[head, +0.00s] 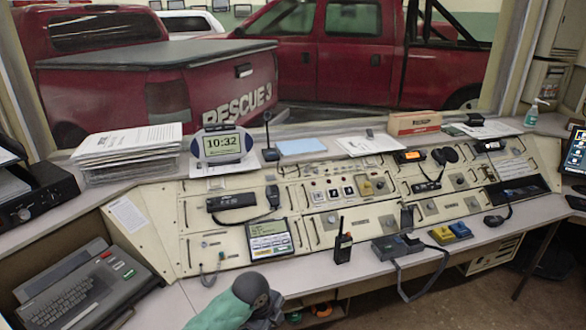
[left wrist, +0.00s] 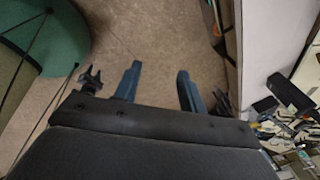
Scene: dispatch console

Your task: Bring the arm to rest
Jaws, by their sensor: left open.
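My left gripper (left wrist: 158,86) shows in the left wrist view, with its two blue-grey fingers spread well apart. Nothing is between them; the brown floor (left wrist: 165,40) lies beyond the fingertips. A pale edge of furniture stands to the right of the fingers, apart from them. I cannot make out the left fingertips in the head view. My right gripper is in neither view.
The dispatch console (head: 365,212) fills the head view, with a black handheld radio (head: 343,248) upright near its front edge. A typewriter-like keyboard unit (head: 80,290) sits at left. A green rounded thing (left wrist: 62,38) is left of the gripper. Floor is open at lower right.

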